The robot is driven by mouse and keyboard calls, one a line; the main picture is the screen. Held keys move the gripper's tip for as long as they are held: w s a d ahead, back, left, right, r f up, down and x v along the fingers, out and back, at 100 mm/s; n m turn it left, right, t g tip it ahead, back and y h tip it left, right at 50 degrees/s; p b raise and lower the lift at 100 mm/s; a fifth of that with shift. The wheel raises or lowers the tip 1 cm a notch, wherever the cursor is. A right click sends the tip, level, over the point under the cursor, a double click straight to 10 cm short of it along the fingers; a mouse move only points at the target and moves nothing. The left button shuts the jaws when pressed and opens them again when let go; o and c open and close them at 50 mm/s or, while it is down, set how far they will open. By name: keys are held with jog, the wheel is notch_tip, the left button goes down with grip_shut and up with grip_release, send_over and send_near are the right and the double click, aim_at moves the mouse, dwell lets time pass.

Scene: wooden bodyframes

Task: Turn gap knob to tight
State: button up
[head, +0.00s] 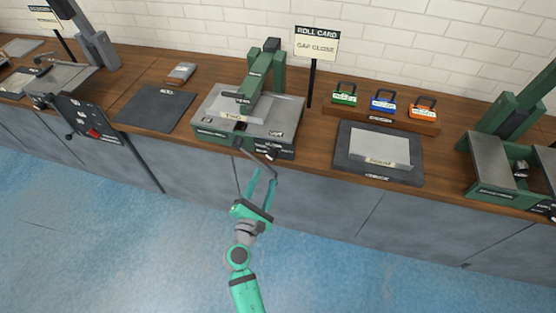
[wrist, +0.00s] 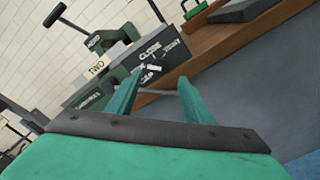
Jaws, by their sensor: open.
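The green and grey machine labelled TWO (head: 225,128) stands on the bench. Its gap knob (head: 271,154) is a small dark knob at the right of its dark front panel. In the wrist view, the knob (wrist: 153,69) shows a white pointer mark, with CLOSE lettered above and GAP below; other lettering is too blurred to read surely. My gripper (head: 265,174) is open and empty, in front of and below the panel. In the wrist view, my gripper (wrist: 160,78) has its fingers on either side of the knob's line; contact cannot be told.
A sign (head: 316,45) behind reads ROLL CARD, GAP CLOSE. The floor before the bench is clear.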

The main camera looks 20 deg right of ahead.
aim_at(272, 158)
jog(key=x, duration=0.8)
jog(key=shift+w+d, duration=0.25)
